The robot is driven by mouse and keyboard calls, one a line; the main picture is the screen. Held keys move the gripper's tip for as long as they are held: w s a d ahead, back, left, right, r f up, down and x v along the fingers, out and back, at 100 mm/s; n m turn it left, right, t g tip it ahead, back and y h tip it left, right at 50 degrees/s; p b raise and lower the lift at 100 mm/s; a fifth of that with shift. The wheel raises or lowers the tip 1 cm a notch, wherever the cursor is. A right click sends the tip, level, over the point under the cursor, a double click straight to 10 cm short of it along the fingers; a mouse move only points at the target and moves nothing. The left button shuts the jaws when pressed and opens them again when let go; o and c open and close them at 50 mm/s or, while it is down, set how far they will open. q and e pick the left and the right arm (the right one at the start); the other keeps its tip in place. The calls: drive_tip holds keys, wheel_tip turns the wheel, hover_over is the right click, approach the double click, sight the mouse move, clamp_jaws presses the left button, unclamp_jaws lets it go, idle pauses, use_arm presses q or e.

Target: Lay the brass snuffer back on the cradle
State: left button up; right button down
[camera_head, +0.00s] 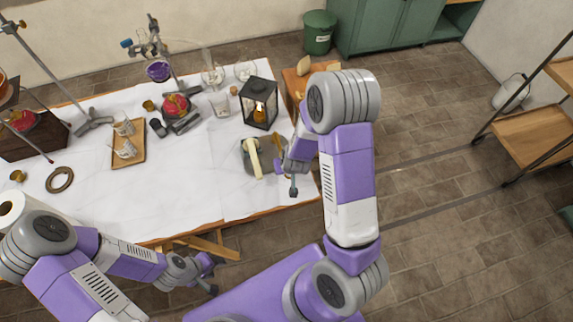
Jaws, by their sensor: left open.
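My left gripper (209,275) is open and appears empty, low in front of the table's front edge. My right gripper (287,177) is at the table's right end, partly covered by its own arm; its jaw state is unclear. Just left of it, a cream bar-shaped piece (252,158) lies across a grey round base (246,146); I cannot tell whether this is the cradle. A small brownish-gold bit shows by the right gripper's fingers, too small to identify. I cannot make out the brass snuffer for certain.
A black lantern (259,104) stands behind the grey base. A wooden tray (128,156) with glassware, a dark ring (60,180) and lab stands occupy the left and back of the white-covered table (190,205). The table's front middle is clear.

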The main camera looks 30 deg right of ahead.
drive_tip(key=shift+s+f, duration=0.1)
drive_tip(key=shift+f, duration=0.05)
idle(0.5)
drive_tip(key=c, duration=0.8)
unclamp_jaws()
drive_tip(key=shift+c, duration=0.2)
drive_tip(key=p+v, duration=0.3)
drive_tip(key=v, duration=0.4)
drive_tip(key=shift+s+a+r, duration=0.1)
drive_tip(key=shift+s+r, duration=0.05)
drive_tip(key=shift+r, duration=0.15)
